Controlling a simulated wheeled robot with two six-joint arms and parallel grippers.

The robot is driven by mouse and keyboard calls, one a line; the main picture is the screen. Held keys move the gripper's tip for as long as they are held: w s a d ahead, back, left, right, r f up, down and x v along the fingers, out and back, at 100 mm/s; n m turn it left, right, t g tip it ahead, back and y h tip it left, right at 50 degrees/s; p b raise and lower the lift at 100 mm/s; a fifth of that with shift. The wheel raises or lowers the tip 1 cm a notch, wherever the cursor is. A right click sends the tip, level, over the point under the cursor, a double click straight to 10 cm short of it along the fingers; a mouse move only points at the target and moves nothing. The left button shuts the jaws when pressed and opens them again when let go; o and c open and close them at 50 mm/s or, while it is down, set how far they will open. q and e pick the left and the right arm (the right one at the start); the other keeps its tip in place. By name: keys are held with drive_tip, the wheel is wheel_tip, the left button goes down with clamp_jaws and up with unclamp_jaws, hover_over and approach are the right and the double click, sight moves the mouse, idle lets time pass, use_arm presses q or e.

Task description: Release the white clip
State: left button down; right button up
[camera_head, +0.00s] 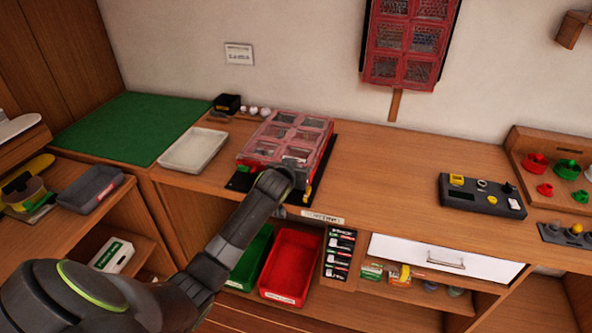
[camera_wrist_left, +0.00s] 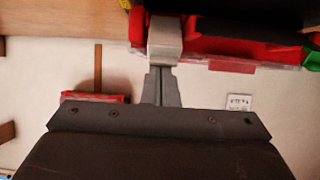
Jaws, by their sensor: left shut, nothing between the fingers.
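A case with a clear lid and red compartments (camera_head: 285,135) lies on the wooden counter. In the left wrist view its red front edge (camera_wrist_left: 205,45) runs across the top. A pale grey-white block, which looks like the white clip (camera_wrist_left: 165,35), sits on that edge. My left gripper (camera_wrist_left: 161,70) has its fingers together with nothing between them. The fingertips are right at the lower end of the clip; whether they touch it I cannot tell. In the head view my left arm reaches the case's front right part and hides the clip. My right gripper is not in view.
A white tray (camera_head: 194,150) and a green mat (camera_head: 130,128) are left of the case. A dark control box (camera_head: 482,196) stands to the right, with clear counter between. Below are a red bin (camera_head: 290,264) and a white drawer (camera_head: 440,258).

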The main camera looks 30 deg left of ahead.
use_arm(q)
drive_tip(key=shift+s+d+f+t+b, duration=0.1)
drive_tip(key=shift+s+f+t+b, duration=0.25)
drive_tip(key=shift+f, duration=0.1)
drive_tip(key=shift+s+t+y, duration=0.25)
drive_tip(key=shift+y, duration=0.05)
drive_tip(key=shift+r, duration=0.35)
drive_tip(key=shift+w+f, duration=0.1)
drive_tip(key=shift+w, duration=0.15)
drive_tip(key=shift+w+f+b, duration=0.25)
drive_tip(key=shift+w+b, duration=0.05)
drive_tip(key=shift+w, duration=0.3)
drive_tip(key=shift+a, duration=0.2)
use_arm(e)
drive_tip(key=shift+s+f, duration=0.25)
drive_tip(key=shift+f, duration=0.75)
use_arm(q)
drive_tip(key=shift+r, duration=0.1)
